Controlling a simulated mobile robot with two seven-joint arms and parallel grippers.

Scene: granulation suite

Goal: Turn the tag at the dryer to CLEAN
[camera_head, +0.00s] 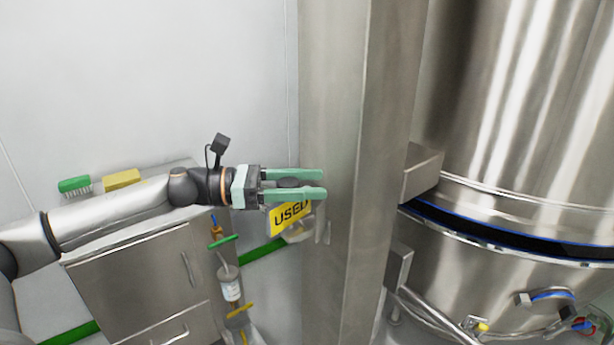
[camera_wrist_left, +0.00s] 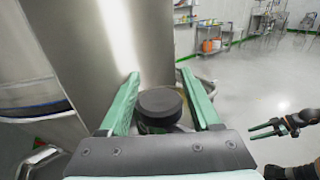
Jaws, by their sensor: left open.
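The yellow tag (camera_head: 291,215) reads USED and hangs beside the steel column, just below my left gripper's fingers in the head view. A dark round knob (camera_wrist_left: 160,106) sits between the fingers in the wrist view, with visible space on both sides. It is mostly hidden behind the fingers in the head view. My left gripper (camera_head: 325,183) is open, its green fingers pointing right towards the column; it also shows in the left wrist view (camera_wrist_left: 160,78). My right gripper (camera_wrist_left: 251,131) shows small at the right of the wrist view, with its two fingers apart and nothing between them.
The steel column (camera_head: 336,120) stands right at the fingertips. The large steel dryer (camera_head: 530,110) fills the right side. A steel cabinet (camera_head: 140,275) with a green brush (camera_head: 75,185) and yellow block (camera_head: 122,180) stands below the left arm. Floor is open at right in the wrist view.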

